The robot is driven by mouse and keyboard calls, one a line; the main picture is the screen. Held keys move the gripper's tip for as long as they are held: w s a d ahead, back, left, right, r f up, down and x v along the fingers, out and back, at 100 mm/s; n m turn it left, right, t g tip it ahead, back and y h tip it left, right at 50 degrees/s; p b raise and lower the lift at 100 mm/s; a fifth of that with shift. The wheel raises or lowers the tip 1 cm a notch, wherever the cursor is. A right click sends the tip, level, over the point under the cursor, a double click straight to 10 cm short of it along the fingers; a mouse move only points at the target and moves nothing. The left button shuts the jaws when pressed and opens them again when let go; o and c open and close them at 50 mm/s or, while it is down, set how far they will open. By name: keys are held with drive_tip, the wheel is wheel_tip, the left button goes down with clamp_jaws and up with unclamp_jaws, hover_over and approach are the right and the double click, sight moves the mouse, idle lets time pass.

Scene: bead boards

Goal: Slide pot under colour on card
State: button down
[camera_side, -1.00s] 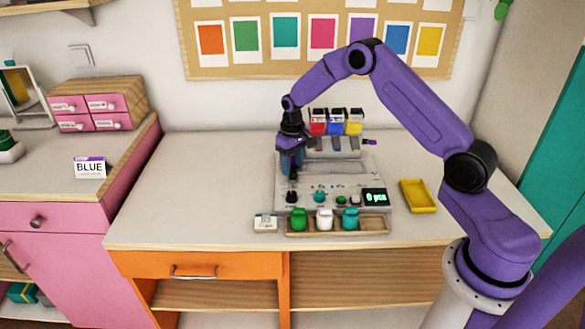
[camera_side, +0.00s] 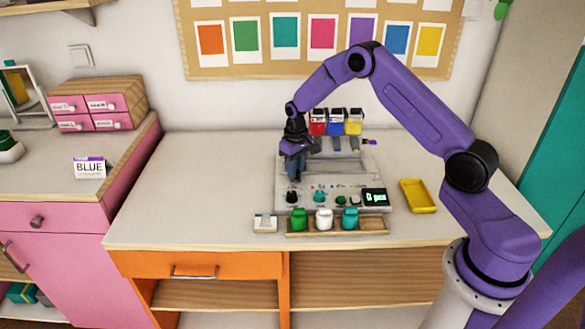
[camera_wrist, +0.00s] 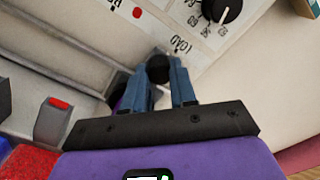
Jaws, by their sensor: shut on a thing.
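The card (camera_side: 90,168) stands on the left cabinet and reads BLUE. Red (camera_side: 318,127), blue (camera_side: 335,127) and yellow (camera_side: 353,128) bead hoppers stand in a row at the back of the grey machine (camera_side: 330,193). My gripper (camera_side: 294,178) is low over the machine's left side, left of the hoppers. In the wrist view my gripper (camera_wrist: 172,98) is shut on a round black knob (camera_wrist: 158,68) next to the LOAD label. The pot itself is not clearly visible; my fingers hide that spot.
A wooden tray (camera_side: 376,226) at the machine's front holds green (camera_side: 299,219), white (camera_side: 324,219) and teal (camera_side: 350,218) pots. The display (camera_side: 375,197) reads 0 pcs. A yellow tray (camera_side: 418,196) lies to the right. The desk's left part is clear.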

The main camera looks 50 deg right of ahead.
drive_tip(key=s+d, duration=0.5)
drive_tip(key=shift+s+d, duration=0.15)
drive_tip(key=shift+d, duration=0.05)
drive_tip(key=c, duration=0.9)
unclamp_jaws()
wheel_tip(320, 180, up, 18)
drive_tip(key=shift+f, duration=0.25)
